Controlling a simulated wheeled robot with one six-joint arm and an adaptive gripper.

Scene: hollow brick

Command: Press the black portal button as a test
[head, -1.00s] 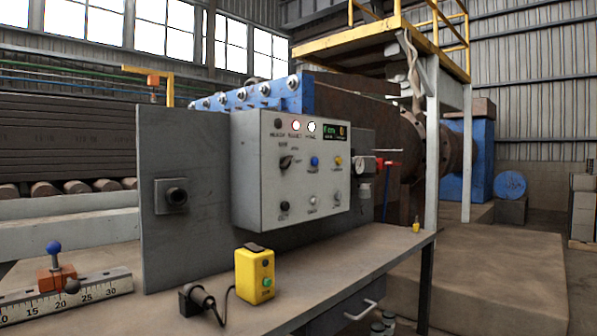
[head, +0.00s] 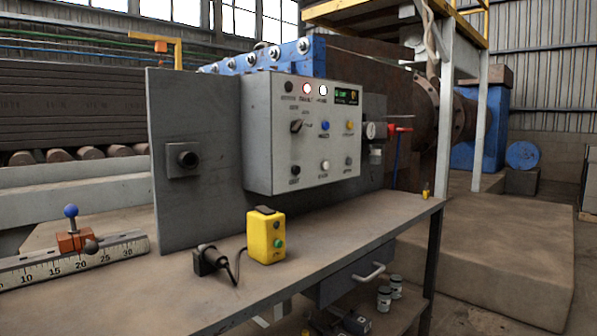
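A grey control panel (head: 262,150) stands on the workbench against a dark grey plate. A black button (head: 295,170) sits at the panel's lower left; its label is too small to read, so I cannot tell whether it is the portal button. To its right are a white button (head: 325,165) and a dark grey one (head: 348,160). Above are a black selector knob (head: 296,126), a blue button (head: 325,126) and a yellow button (head: 349,125). Along the top are a dark lamp, two lit lamps and a small green display (head: 342,93). My gripper is not in view.
The workbench (head: 200,285) carries a yellow box (head: 252,236) with a green button, a black plug (head: 207,260) on a cable, and a ruler (head: 110,247) with an orange slider block. A drawer (head: 345,277) is under the bench. Open floor lies at right.

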